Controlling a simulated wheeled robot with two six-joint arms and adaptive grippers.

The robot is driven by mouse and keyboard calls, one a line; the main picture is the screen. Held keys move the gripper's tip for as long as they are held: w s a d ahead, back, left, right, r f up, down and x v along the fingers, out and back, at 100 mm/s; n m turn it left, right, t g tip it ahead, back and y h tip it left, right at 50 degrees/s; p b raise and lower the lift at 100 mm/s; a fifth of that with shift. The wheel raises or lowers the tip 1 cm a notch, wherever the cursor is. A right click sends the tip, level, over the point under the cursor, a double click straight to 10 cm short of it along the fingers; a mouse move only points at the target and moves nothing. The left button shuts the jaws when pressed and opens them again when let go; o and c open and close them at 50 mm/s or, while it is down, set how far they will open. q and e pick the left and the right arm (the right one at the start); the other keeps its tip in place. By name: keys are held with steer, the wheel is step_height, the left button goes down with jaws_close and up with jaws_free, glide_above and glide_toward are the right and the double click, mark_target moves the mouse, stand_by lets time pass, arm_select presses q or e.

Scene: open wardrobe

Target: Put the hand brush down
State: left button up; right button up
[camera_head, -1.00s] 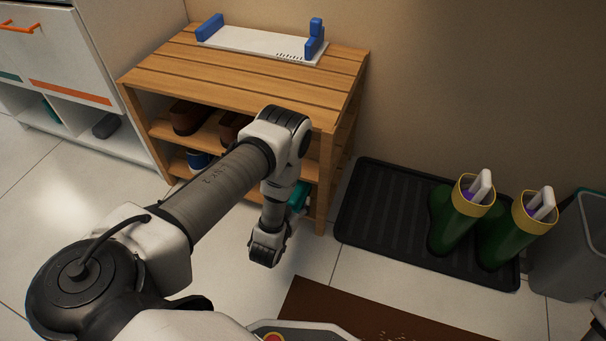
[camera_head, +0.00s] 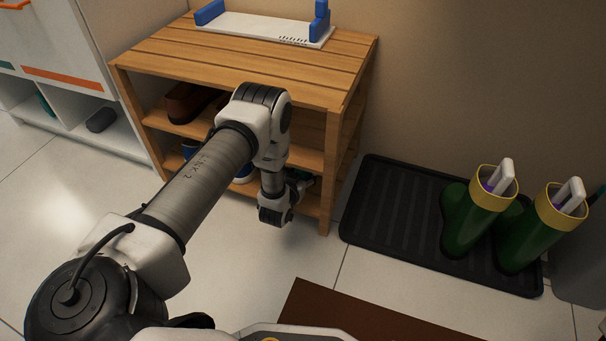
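My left arm reaches from the lower left to the front of the wooden shoe rack (camera_head: 333,135). Its wrist hangs before the rack's right end, by the lower shelf. The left gripper's fingers are hidden behind the wrist, so I cannot see whether they are open or shut. A small dark teal patch (camera_head: 300,176) shows just behind the wrist; I cannot tell whether it is part of the hand brush. No hand brush is clearly visible. My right gripper is out of view.
Brown shoes (camera_head: 186,103) and a blue-and-white shoe (camera_head: 245,172) sit in the rack. A white tray with blue ends (camera_head: 262,29) is on top. Right are a black boot tray (camera_head: 385,208) and green boots (camera_head: 466,220). A brown mat (camera_head: 350,318) lies in front; floor between is clear.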

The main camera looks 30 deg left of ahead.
arm_select(q)
steer(key=shift+f, duration=0.25)
steer(key=o, duration=1.4)
steer(key=shift+r, duration=0.15)
